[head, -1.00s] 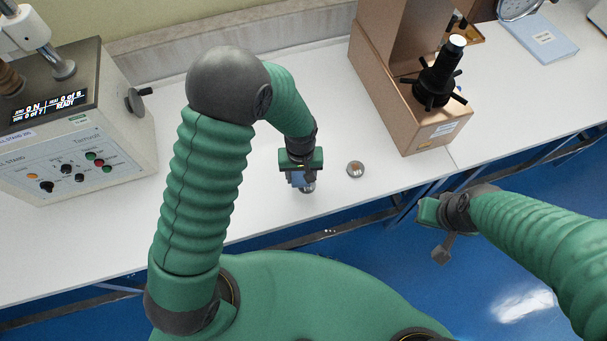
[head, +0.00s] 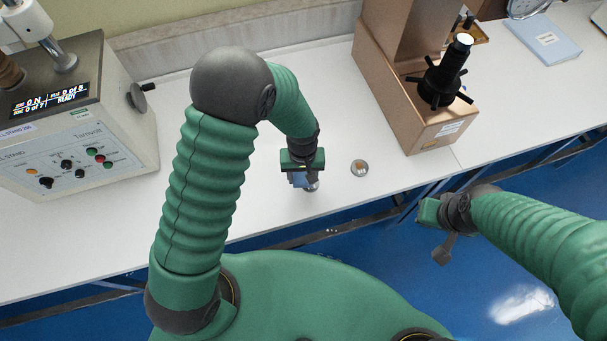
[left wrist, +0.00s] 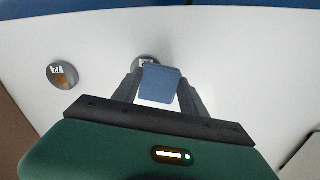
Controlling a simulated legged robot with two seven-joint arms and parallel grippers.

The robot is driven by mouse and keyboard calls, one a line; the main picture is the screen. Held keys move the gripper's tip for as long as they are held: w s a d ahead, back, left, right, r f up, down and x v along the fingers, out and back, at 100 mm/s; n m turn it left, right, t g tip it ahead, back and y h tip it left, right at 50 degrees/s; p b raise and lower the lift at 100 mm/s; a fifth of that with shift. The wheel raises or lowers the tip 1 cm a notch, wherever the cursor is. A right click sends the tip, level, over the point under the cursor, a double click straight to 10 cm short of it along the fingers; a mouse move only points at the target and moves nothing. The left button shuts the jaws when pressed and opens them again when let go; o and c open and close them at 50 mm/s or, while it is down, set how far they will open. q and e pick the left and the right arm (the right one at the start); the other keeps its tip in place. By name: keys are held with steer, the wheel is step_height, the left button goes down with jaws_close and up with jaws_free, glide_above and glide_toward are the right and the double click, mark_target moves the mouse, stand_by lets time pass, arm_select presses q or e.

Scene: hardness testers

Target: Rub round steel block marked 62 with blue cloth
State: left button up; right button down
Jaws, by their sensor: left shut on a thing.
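My left gripper (head: 302,180) is shut on a folded blue cloth (left wrist: 160,84), low over the white table. A round steel block (left wrist: 146,62) lies at the cloth's far edge in the left wrist view, partly hidden by it; it also shows beside the cloth in the head view (head: 312,187). I cannot tell whether cloth and block touch, and its mark is only partly visible. A second round steel block (head: 360,168) lies to the right in the head view; in the left wrist view (left wrist: 62,75) its small mark is hard to read. My right gripper (head: 430,212) is empty, beyond the table's front edge.
A tester with a control panel (head: 75,160) stands at the left. A brown machine (head: 432,135) with a black spoked handle stands at the right. A blue folder (head: 541,40) lies at the back right. The table (head: 270,215) around the blocks is clear.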

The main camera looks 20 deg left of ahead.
arm_select(q)
steer(key=shift+f, duration=0.25)
arm_select(e)
steer(key=shift+f, duration=0.2)
arm_select(q)
steer(key=shift+d+f, duration=0.2)
steer(key=shift+d, duration=0.1)
steer(key=shift+f+b, duration=0.1)
steer(key=shift+b, duration=0.2)
arm_select(e)
steer(key=shift+d+f, duration=0.25)
steer(key=shift+d, duration=0.1)
arm_select(q)
steer(key=shift+f, duration=0.1)
steer(key=shift+a, duration=0.1)
arm_select(e)
steer(key=shift+a, duration=0.1)
